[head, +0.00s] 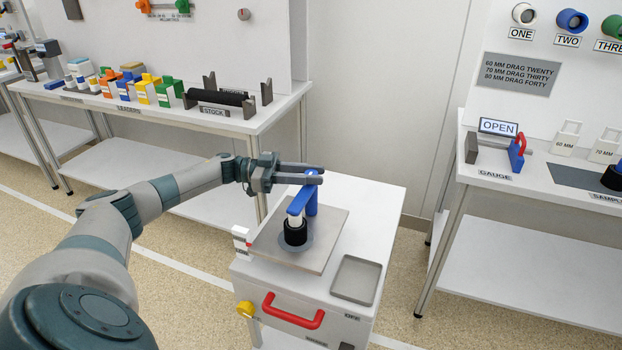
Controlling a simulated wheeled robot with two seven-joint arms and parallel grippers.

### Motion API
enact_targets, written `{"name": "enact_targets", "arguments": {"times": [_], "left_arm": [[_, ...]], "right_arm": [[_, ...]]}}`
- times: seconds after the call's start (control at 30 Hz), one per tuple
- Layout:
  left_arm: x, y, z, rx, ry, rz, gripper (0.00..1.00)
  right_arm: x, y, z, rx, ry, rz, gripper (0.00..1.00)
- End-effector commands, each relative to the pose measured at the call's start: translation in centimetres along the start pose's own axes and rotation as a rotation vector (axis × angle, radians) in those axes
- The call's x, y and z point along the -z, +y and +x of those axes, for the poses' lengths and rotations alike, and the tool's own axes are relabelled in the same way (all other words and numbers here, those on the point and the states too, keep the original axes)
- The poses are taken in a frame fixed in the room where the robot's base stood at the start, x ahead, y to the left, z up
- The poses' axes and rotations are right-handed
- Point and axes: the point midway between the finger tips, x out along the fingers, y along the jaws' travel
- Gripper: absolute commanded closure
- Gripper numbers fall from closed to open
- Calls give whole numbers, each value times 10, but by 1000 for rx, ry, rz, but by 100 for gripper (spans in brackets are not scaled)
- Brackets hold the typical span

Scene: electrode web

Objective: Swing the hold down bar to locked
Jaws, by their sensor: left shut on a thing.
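The blue hold down bar (300,201) is on top of the white cabinet, at the grey plate (262,248). It slants from a blue upright post (312,203) at the back down-left to above a black cylinder with a white top (295,232). My left gripper (318,174) reaches in from the left, and its fingers are shut on the blue bar near the top of the post. The fingers hide part of the bar's far end. I cannot tell from this view whether the bar is locked. My right gripper is out of view.
The white cabinet (378,205) has a shallow grey tray (356,279), a red handle (292,311) and a yellow knob (246,309). A bench with coloured blocks (147,90) stands behind left. Another bench with a gauge (517,150) and an OPEN sign (498,127) stands right.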

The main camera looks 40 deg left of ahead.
Motion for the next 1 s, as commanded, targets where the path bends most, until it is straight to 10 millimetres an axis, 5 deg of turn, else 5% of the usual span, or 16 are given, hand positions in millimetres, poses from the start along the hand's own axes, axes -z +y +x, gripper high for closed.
{"name": "enact_targets", "arguments": {"times": [0.5,0.53,0.6,1.0], "left_arm": [[-2,1,0,-11,-3,-2,100],[-2,1,0,-11,-3,-2,66],[-2,1,0,-11,-2,-2,54],[-1,0,-3,-9,-1,-1,54]], "right_arm": [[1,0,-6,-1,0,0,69],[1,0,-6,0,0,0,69],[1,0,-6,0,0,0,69],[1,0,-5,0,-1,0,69]]}}
